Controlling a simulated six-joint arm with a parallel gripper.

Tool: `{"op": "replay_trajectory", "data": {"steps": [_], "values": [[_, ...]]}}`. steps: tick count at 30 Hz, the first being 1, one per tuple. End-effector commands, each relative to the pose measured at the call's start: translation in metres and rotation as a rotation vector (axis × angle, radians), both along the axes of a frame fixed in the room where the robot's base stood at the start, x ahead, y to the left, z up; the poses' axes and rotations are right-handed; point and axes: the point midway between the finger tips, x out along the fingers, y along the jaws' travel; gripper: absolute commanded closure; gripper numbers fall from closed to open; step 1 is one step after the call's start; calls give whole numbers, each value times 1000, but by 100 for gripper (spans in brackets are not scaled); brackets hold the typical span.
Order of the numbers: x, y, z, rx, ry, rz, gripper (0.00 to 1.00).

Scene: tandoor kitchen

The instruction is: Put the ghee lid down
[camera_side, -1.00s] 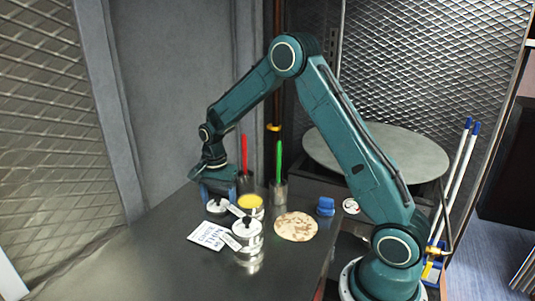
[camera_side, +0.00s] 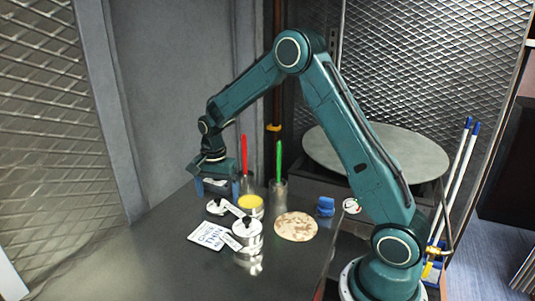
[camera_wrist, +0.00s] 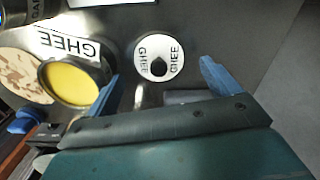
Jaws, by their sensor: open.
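The ghee lid (camera_wrist: 170,52) is a white disc with a dark knob and "GHEE" lettering. It lies on the metal counter beside the open ghee pot (camera_wrist: 75,82), which holds yellow ghee. In the side view the lid (camera_side: 216,208) is left of the pot (camera_side: 251,206). My gripper (camera_side: 216,190) is open and empty, raised above the lid. In the wrist view its two blue fingers (camera_wrist: 160,84) are apart, with the lid beyond them, touching neither.
A second lidded pot (camera_side: 247,238) stands in front. A printed card (camera_side: 209,235) lies to the left, a flatbread (camera_side: 296,227) to the right. Red-handled (camera_side: 244,155) and green-handled (camera_side: 279,160) tools stand in cups behind. A blue object (camera_side: 325,206) is near the right edge. The left counter is clear.

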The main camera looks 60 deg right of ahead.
Motion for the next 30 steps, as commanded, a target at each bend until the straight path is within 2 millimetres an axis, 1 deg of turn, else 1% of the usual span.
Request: {"op": "replay_trajectory", "data": {"steps": [1,9,15,21,30], "values": [[0,0,8,0,-3,0,12],[0,0,52,-1,-4,0,12],[0,0,81,-1,-2,0,12],[0,0,97,0,-1,0,12],[0,0,101,0,1,0,12]]}}
